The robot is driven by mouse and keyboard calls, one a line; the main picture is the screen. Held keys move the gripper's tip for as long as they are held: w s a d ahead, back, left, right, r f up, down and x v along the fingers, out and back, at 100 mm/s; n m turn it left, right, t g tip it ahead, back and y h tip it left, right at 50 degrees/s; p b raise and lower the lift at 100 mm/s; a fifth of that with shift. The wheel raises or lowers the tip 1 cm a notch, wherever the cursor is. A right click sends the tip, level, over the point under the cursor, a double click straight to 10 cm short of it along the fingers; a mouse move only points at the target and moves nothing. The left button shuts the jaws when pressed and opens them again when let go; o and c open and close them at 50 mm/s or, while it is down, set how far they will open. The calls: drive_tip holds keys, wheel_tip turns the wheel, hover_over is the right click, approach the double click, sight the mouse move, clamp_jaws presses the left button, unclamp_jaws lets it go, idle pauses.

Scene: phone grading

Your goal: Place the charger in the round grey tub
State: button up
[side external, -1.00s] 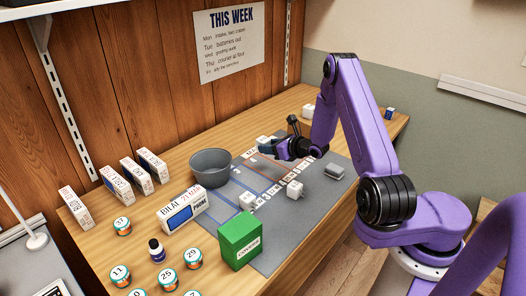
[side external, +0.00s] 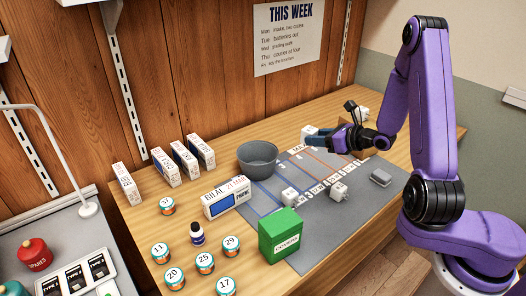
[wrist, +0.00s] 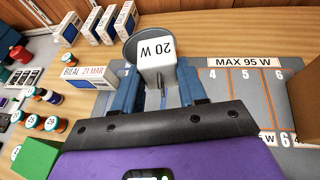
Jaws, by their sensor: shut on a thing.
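A white charger marked 20 W (wrist: 157,62) is between the blue fingers of my gripper (wrist: 160,88), which is shut on it. In the side view my gripper (side external: 318,136) holds the charger (side external: 308,131) near the back edge of the mat; its height there is hard to tell. The round grey tub (side external: 258,160) stands to the left of my gripper, apart from it, on the bench. In the wrist view the tub (wrist: 128,48) shows behind the charger, which hides part of it.
The grey mat (side external: 250,213) holds two other white chargers (side external: 290,196) (side external: 338,191) and a grey block (side external: 380,178). A phone box (side external: 226,198), a green box (side external: 280,235) and several numbered jars (side external: 205,263) stand left and in front. White boxes (side external: 165,167) stand behind.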

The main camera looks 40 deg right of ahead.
sight(308, 130)
drive_tip(key=a+r, duration=0.1)
drive_tip(key=a+r+n+y, duration=0.1)
drive_tip(key=a, duration=0.1)
drive_tip(key=a+r+n+y, duration=0.1)
drive_tip(key=shift+w+a+r+g, duration=0.25)
drive_tip(key=shift+r+g, duration=0.15)
drive_tip(key=w+f, duration=0.3)
drive_tip(key=w, duration=0.1)
drive_tip(key=w+f, duration=0.3)
drive_tip(key=w, duration=0.2)
drive_tip(key=w+f, duration=0.3)
drive_tip(key=w, duration=0.1)
drive_tip(key=shift+w+d+f, duration=0.1)
drive_tip(key=shift+w+d, duration=0.05)
drive_tip(key=shift+d, duration=0.1)
drive_tip(key=f, duration=0.2)
drive_tip(key=shift+w+f, duration=0.25)
drive_tip(key=shift+f, duration=0.6)
drive_tip(key=shift+f, duration=0.6)
